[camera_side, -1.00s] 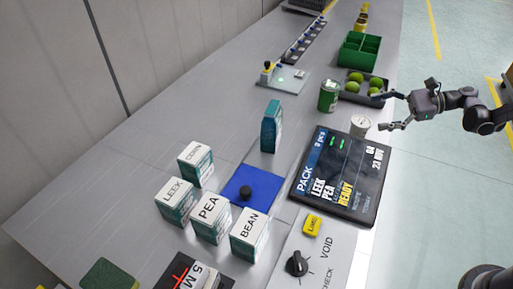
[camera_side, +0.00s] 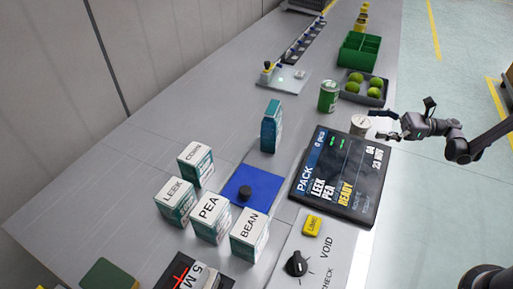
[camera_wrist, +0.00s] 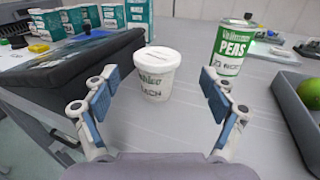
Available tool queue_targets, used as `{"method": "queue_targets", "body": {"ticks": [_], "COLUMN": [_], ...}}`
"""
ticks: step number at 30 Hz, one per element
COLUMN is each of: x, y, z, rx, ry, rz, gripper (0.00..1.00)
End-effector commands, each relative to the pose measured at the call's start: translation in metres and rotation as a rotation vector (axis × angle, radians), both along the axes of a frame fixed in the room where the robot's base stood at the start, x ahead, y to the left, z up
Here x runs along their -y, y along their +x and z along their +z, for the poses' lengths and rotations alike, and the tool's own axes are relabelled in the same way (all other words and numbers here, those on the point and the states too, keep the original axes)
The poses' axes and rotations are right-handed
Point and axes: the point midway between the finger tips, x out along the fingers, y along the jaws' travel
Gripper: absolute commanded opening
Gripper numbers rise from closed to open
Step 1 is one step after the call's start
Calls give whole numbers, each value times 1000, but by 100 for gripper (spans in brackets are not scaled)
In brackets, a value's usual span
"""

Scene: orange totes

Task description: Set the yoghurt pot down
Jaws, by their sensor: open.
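The yoghurt pot (camera_side: 360,125) is a small white tub with a lid. It stands upright on the grey table beside the dark display panel. In the wrist view the pot (camera_wrist: 157,75) stands ahead of my gripper (camera_wrist: 160,105), roughly midway between the two fingers and a little beyond their tips. My gripper (camera_side: 376,124) is open and empty in the side view, at the table's right edge close to the pot. The fingers show blue pads and do not appear to touch the pot.
A green peas can (camera_side: 328,96) and a grey tray (camera_side: 353,96) of green fruit stand behind the pot. The dark display panel (camera_side: 340,176) lies in front. Several cartons, including PEA (camera_side: 207,216), stand around a blue mat (camera_side: 247,181).

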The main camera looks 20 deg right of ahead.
Motion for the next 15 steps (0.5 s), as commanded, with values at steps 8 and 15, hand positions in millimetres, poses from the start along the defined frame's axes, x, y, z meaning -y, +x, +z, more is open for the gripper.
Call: {"method": "queue_targets", "body": {"ticks": [8,15], "x": [-29,-50], "y": [8,18], "z": [5,6], "rx": [0,0], "ry": [-1,-1], "rz": [3,1], "gripper": [84,84]}}
